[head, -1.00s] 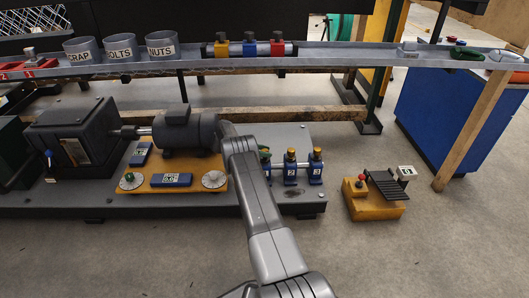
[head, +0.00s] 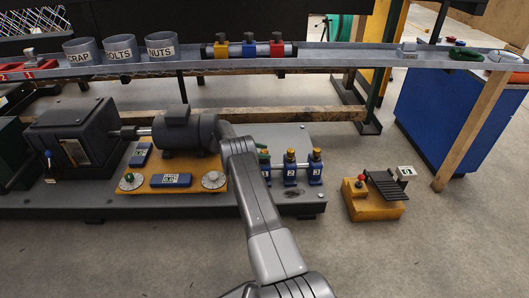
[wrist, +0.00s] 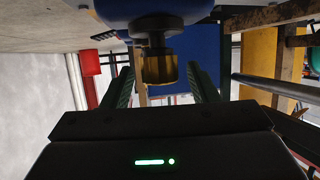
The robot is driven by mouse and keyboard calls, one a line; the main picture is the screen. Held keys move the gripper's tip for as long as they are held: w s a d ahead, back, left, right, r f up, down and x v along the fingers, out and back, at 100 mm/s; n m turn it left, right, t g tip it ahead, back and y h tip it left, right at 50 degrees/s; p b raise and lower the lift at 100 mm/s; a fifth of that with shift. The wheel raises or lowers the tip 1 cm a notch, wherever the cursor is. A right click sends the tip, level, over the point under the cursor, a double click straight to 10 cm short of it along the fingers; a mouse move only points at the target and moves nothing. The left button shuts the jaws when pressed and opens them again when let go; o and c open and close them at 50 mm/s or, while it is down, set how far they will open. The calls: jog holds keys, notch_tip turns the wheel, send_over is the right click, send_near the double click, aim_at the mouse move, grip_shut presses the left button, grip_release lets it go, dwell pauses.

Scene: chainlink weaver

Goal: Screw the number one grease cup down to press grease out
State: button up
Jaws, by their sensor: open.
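In the head view, the grease cups are blue bodies with brass caps in a row on the grey bench. Cup number two (head: 290,168) and cup number three (head: 315,168) show clearly. The leftmost cup, by its place number one, is mostly hidden behind my arm. In the wrist view, a brass cap (wrist: 160,68) under a blue body shows between the two green fingers of my gripper (wrist: 160,85). The gripper is open, with a finger on each side of the cap and gaps visible between. In the head view, my gripper is largely hidden by my arm.
A motor (head: 187,132) on a yellow plate (head: 150,182) stands left of my arm. A yellow pedal unit (head: 372,205) sits on the floor at right. A rail (head: 350,56) with bins and coloured blocks runs across behind. Floor in front is clear.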

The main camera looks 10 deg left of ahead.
jog(key=v, duration=1.3)
jog(key=shift+d, duration=0.1)
jog(key=shift+c, duration=0.2)
